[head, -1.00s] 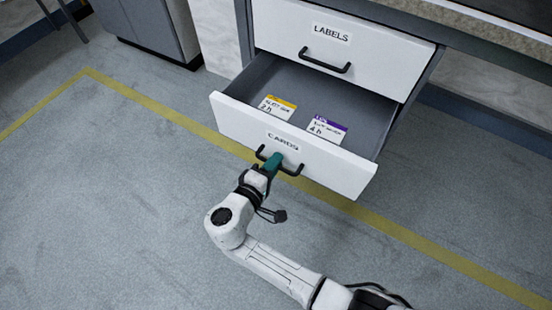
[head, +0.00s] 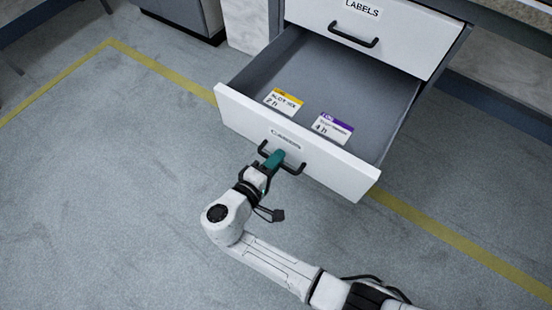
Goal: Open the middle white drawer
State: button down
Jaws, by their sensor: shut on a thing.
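The white drawer marked CARDS (head: 330,172) is pulled well out from its cabinet, in the head view's middle. Its grey inside shows, with a yellow-topped card (head: 283,100) and a purple-topped card (head: 332,127) lying on its floor. My gripper (head: 274,159), with teal fingers, is shut on the drawer's black handle (head: 293,170) near the middle of the bar. The fingertips are partly hidden against the handle.
A shut white drawer marked LABELS (head: 375,35) is above the open one. A grey cabinet (head: 185,15) stands at the back left. The grey floor with a yellow line (head: 60,75) is clear to the left.

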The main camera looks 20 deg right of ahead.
jog(key=c, duration=1.3)
grip_release()
jog(key=p+v, duration=0.2)
jog(key=v, duration=0.9)
jog(key=shift+f, duration=0.1)
